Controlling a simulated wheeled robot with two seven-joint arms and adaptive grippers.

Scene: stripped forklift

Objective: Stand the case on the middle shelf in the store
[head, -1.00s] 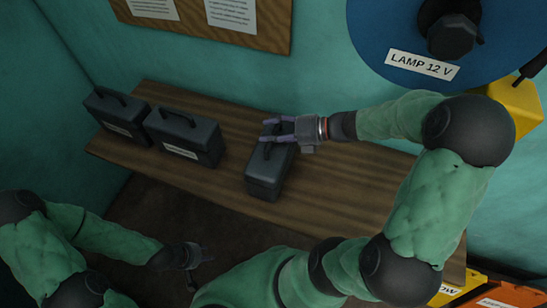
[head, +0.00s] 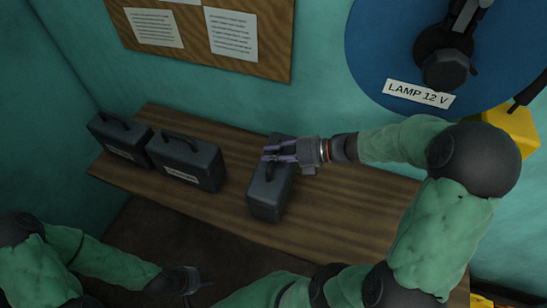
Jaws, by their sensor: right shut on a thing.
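A dark grey case (head: 266,197) with a top handle stands on the wooden shelf (head: 325,220), right of two similar cases. My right gripper (head: 268,153) reaches in from the right and is shut on this case at its handle. The case looks upright, and its base appears to touch the shelf or hang very close above it. My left gripper (head: 196,280) is low at the bottom of the view, in front of the shelf and away from the cases. Its fingers are dark and hard to make out.
Two labelled dark cases, a left one (head: 120,137) and a middle one (head: 185,162), stand side by side on the shelf. A notice board (head: 270,60) and a blue disc (head: 365,70) labelled "LAMP 12 V" are on the wall. A yellow box (head: 517,128) is at right. Shelf space beside the held case is free.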

